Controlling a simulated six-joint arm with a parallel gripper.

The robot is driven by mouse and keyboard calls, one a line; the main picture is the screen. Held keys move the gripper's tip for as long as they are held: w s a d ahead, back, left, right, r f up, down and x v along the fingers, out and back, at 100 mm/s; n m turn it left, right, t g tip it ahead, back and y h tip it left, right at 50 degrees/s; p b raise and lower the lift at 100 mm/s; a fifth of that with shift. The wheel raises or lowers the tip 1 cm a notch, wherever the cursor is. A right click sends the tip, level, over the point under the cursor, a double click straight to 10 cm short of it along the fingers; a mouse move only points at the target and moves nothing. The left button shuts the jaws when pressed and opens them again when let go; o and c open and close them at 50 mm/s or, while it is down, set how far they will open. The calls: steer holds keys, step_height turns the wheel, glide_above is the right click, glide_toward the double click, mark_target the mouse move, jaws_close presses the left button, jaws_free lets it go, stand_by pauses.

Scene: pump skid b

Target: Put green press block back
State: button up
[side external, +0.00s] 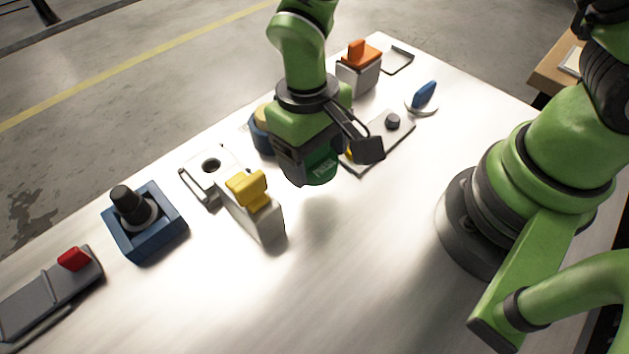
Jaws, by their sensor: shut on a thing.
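The green press block (321,167), with white lettering on its side, hangs from my gripper (328,157) near the middle of the table. My gripper is shut on it, and the jaws hide its upper part. The block appears to be above the table surface, with a soft shadow below it. I cannot tell which spot on the table belongs to the block.
A white block with a yellow handle (250,190) stands close at left, beside a white plate with a dark hole (198,174). A knobbed plate (402,137) lies at right. A blue round item (261,138) is partly hidden behind my gripper. The front table (330,290) is clear.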

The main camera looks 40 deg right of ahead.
mark_target(316, 194)
step_height(316, 194, down, 6)
steer(key=shift+f, duration=0.25)
steer(key=o, duration=0.8)
steer(key=shift+f, duration=0.1)
steer(key=shift+o, duration=0.2)
